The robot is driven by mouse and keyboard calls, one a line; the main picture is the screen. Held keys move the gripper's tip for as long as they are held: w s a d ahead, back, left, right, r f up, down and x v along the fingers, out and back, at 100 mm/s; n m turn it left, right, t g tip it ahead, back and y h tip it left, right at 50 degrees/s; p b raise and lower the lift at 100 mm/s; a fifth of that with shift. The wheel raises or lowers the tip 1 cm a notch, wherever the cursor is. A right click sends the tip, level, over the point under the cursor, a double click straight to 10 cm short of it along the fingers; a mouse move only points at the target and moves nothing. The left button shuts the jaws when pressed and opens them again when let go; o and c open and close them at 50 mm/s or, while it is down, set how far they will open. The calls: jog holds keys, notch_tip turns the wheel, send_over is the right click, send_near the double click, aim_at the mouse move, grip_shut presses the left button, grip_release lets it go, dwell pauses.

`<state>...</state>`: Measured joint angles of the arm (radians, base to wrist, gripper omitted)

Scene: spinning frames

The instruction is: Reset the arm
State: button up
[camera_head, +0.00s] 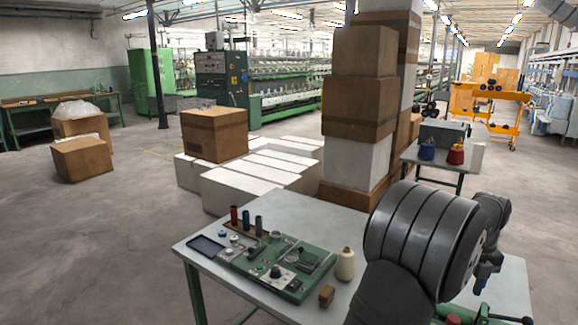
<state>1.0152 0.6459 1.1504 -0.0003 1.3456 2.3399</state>
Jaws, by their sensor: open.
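My arm fills the lower right, with a large dark grey ribbed link in front and a smaller joint behind it. My gripper (486,276) shows only as a small dark, bluish end piece below that joint, pointing down over the right part of the grey worktable (350,215). It is open; I see nothing held in it. Much of it is hidden by my arm link.
Stacked cartons (358,90) rise behind the table. Open floor lies left.

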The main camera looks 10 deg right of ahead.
aim_at(455, 318)
notch_tip(455, 318, down, 10)
jog(key=shift+f, duration=0.1)
jog(key=n, duration=0.3)
jog(key=shift+r, duration=0.2)
jog(key=n, duration=0.5)
jog(key=shift+n, duration=0.3)
jog(key=n, duration=0.3)
jog(key=shift+n, duration=2.6)
